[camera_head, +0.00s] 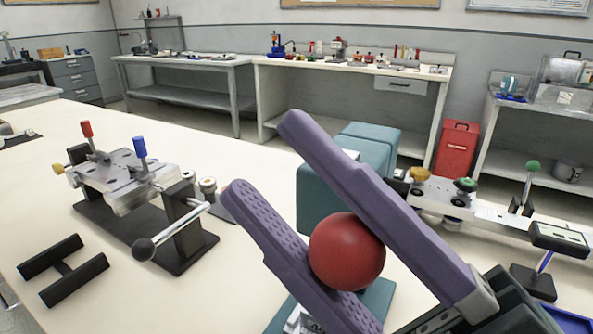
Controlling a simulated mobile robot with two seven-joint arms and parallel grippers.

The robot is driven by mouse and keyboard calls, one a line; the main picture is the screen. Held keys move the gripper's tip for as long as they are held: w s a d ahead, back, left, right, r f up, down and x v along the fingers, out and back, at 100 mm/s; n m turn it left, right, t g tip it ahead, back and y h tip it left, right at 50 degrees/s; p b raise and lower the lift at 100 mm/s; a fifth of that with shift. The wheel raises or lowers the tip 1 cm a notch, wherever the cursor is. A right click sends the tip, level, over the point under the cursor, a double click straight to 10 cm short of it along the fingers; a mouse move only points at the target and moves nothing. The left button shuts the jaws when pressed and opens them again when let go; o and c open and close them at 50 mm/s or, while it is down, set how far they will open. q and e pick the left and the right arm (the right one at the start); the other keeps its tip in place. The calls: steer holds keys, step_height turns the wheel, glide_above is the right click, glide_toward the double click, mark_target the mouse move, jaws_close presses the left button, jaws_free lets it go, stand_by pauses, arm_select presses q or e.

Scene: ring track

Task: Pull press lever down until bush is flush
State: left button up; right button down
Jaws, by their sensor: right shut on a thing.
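The purple fingers of my right gripper (262,156) fill the middle and lower right of the head view. They are shut on a red ball knob (346,252), one finger on each side of it. The knob appears to be the end of the press lever; its rod is hidden. Behind the fingers stands a teal press body (372,148), with a teal base (378,298) showing below the knob. The bush and its seat are hidden behind my gripper, so I cannot tell whether it is flush. My left gripper is not in view.
A metal fixture (125,178) with red, blue and yellow handles and a black-knobbed lever stands left. Small metal cylinders (208,187) stand between fixture and press. A green-knobbed device (530,185) stands right. The table's front middle is clear.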

steer(key=shift+s+a+f+n+g+y+b, duration=0.2)
steer(key=shift+f+n+g+y+b, duration=0.25)
steer(key=shift+f+n+g+b, duration=0.5)
steer(key=shift+s+a+f+n+g+y+b, duration=0.15)
steer(key=shift+f+n+g+y+b, duration=0.45)
steer(key=shift+n, duration=0.6)
steer(key=shift+s+a+f+n+g+y+b, duration=0.1)
steer(key=shift+s+f+n+g+y+b, duration=0.2)
steer(key=shift+f+n+g+b, duration=0.55)
steer(key=shift+w+n, duration=0.1)
steer(key=shift+n, duration=0.2)
steer(key=shift+d, duration=0.1)
steer(key=shift+c, duration=2.3)
jaws_free()
steer(key=b+v, duration=0.2)
steer(key=v, duration=0.8)
